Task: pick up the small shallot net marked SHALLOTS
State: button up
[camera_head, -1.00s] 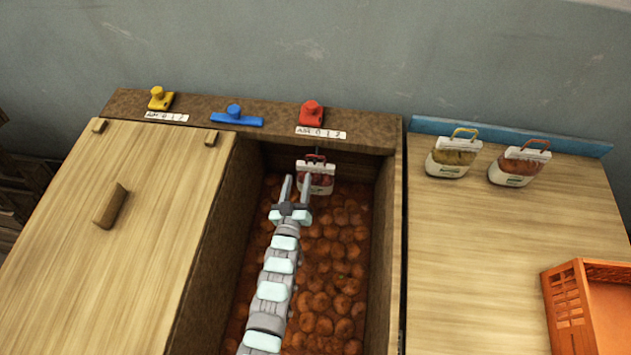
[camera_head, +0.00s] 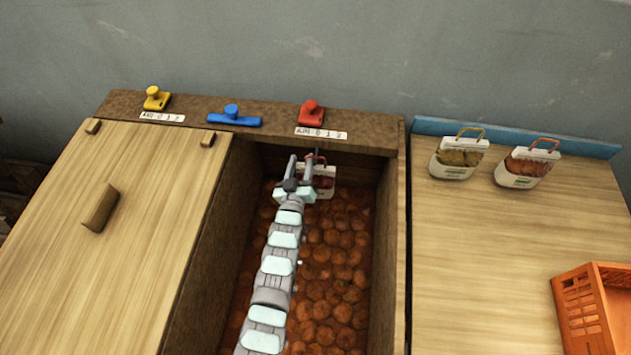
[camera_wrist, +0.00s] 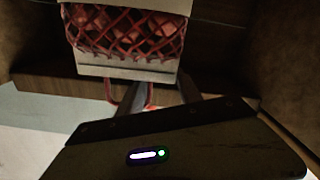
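A small white net bag with a red mesh window (camera_head: 325,181) and a red loop handle hangs or stands at the back of the open bin; its marking cannot be read. In the wrist view the net (camera_wrist: 125,35) appears upside down at the top, with its red handle below the white band. My gripper (camera_head: 302,162) is at the left of the net's top in the head view. Its two fingers are apart. In the wrist view the fingers of my gripper (camera_wrist: 150,93) lie around or beside the red handle; contact cannot be told.
The bin (camera_head: 218,225) holds many brown round vegetables, with a wooden lid (camera_head: 140,230) on its left. Yellow (camera_head: 157,99), blue (camera_head: 235,117) and red (camera_head: 311,114) knobs sit on the back ledge. Two other nets (camera_head: 459,158) (camera_head: 527,166) and an orange crate (camera_head: 578,311) are on the right table.

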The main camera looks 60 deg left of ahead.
grip_shut()
jog(key=shift+r, duration=0.25)
dwell(0.6)
